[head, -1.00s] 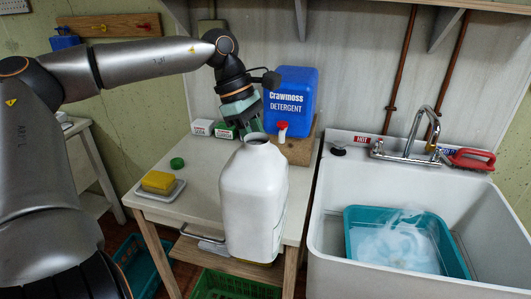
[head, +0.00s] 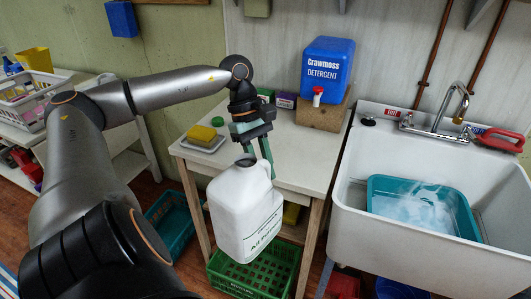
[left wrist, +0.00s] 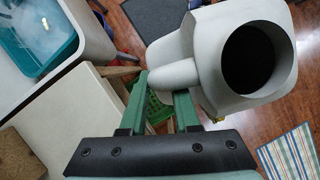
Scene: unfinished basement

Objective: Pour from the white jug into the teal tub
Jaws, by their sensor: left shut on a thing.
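The white jug (head: 236,205) hangs in front of the table, tilted a little, with its dark mouth open at the top and green print on its side. My left gripper (head: 262,155) is shut on the jug's handle. In the left wrist view, the green fingers (left wrist: 168,95) meet at the handle beside the wide dark mouth of the jug (left wrist: 205,75). The teal tub (head: 376,195) sits in the white sink to the right, with cloudy, foamy water in it. It also shows in the left wrist view (left wrist: 62,55). My right gripper is not in view.
The table (head: 295,160) carries a blue detergent container (head: 328,75) on a wooden block, small boxes, and a yellow sponge (head: 203,132) on a dish. A green crate (head: 270,268) stands below the jug. The sink's rim (head: 340,205), faucet (head: 445,110) and red brush (head: 500,140) are right.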

